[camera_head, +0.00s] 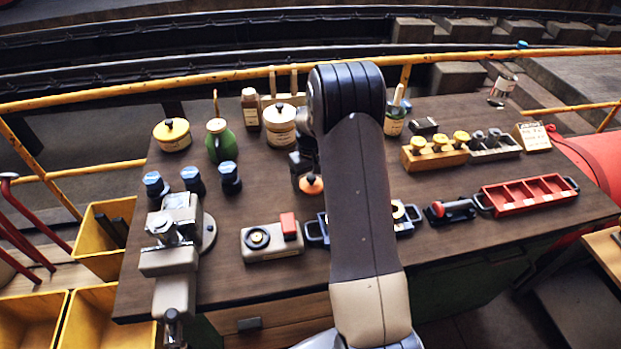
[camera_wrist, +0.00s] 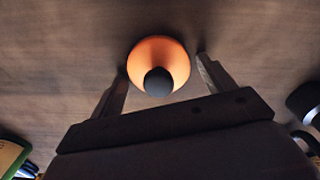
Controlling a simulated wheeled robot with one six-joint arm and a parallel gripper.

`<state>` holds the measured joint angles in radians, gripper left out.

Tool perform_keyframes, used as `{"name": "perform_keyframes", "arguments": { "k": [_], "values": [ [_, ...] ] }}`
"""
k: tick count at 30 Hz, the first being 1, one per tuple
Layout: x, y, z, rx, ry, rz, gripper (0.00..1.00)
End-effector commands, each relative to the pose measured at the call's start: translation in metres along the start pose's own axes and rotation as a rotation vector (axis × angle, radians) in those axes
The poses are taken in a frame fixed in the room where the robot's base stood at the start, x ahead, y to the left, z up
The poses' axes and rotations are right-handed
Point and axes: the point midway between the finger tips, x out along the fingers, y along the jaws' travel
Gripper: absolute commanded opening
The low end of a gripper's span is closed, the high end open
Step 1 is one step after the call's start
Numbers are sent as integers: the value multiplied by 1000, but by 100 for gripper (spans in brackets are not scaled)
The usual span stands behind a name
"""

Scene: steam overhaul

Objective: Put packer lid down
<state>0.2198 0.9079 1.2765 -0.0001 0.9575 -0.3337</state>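An orange round piece with a black knob (camera_wrist: 172,58), which looks like the packer lid, lies below my gripper in the wrist view. In the head view it shows as a small orange disc (camera_head: 311,185) near the middle of the bench, partly covered by my gripper. My gripper (camera_wrist: 161,68) has its fingers spread, one on each side of the orange piece, with a narrow gap showing at the right. Whether the piece rests on the wood is hard to tell.
Blue-capped bottles (camera_head: 192,179) stand left on the bench (camera_head: 255,195). A grey box with a red button (camera_head: 272,238) is in front. A black-handled tray (camera_head: 405,222) is partly behind my arm. A red tray (camera_head: 528,194) lies right. Bare wood shows left of my gripper.

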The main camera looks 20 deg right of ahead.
Motion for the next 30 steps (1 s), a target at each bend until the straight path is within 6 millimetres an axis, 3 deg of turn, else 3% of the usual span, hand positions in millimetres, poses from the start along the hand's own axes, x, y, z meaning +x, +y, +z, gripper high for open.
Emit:
{"name": "perform_keyframes", "arguments": {
  "k": [14, 24, 30],
  "values": [
    [-9, 0, -1, 0, 4, 1, 86],
    [-79, 0, -1, 0, 6, 2, 86],
    [-111, 0, -1, 0, 2, 1, 86]
  ]
}}
